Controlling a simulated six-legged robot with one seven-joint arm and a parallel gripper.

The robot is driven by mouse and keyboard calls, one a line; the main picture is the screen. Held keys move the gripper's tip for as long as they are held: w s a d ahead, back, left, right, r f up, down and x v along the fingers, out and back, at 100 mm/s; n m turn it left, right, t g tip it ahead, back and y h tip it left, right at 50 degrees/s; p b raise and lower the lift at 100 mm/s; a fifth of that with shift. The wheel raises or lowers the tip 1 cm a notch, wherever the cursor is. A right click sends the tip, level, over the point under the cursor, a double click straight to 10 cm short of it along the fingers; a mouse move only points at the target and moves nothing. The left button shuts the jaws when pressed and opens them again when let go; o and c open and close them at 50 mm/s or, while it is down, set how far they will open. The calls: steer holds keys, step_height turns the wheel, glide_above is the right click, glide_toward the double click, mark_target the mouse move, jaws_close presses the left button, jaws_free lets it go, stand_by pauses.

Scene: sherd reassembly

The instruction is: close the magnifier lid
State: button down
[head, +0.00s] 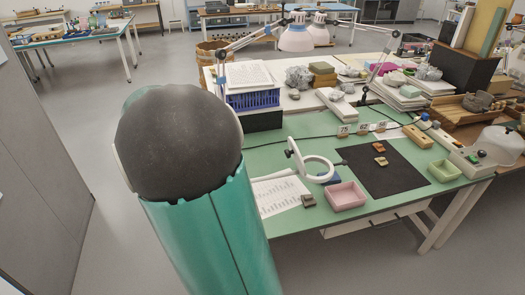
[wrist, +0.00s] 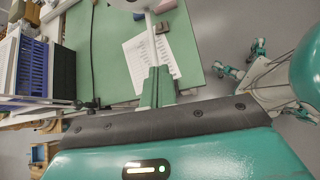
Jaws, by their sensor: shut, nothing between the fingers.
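The magnifier (head: 319,168) stands on the green table in the head view, a white ring on a dark blue base. A white narrow piece (head: 295,153), which looks like its lid seen nearly edge-on, stands tilted up at the ring's left side. In the wrist view a white part of the magnifier (wrist: 130,4) is cut off by the top edge. My gripper (wrist: 156,72) shows in the wrist view with its green fingers together and empty, over the table's edge near the printed sheet. In the head view my arm hides the gripper.
A printed sheet (head: 279,195) and a small grey-brown block (head: 308,201) lie beside the magnifier. A pink tray (head: 345,195) and a black mat (head: 386,171) with sherds lie to its right. A blue crate (head: 252,99) and lamps (head: 296,38) stand behind.

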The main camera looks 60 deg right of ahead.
steer(key=s+d+f, duration=0.2)
steer(key=d, duration=0.2)
steer(key=s+d+f+n+g, duration=0.1)
steer(key=s+d+f, duration=0.1)
steer(key=d, duration=0.2)
steer(key=s+d+f+g+h, duration=0.1)
steer(key=s+d+f, duration=0.1)
steer(key=d, duration=0.2)
steer(key=shift+s+d, duration=0.15)
steer(key=shift+s, duration=0.25)
steer(key=shift+s+d+r, duration=0.55)
steer(key=shift+s+d, duration=0.3)
steer(key=shift+s+d+r+n, duration=0.1)
steer(key=shift+s+d+n, duration=0.1)
steer(key=shift+d+n, duration=0.15)
steer(key=shift+d+r, duration=0.1)
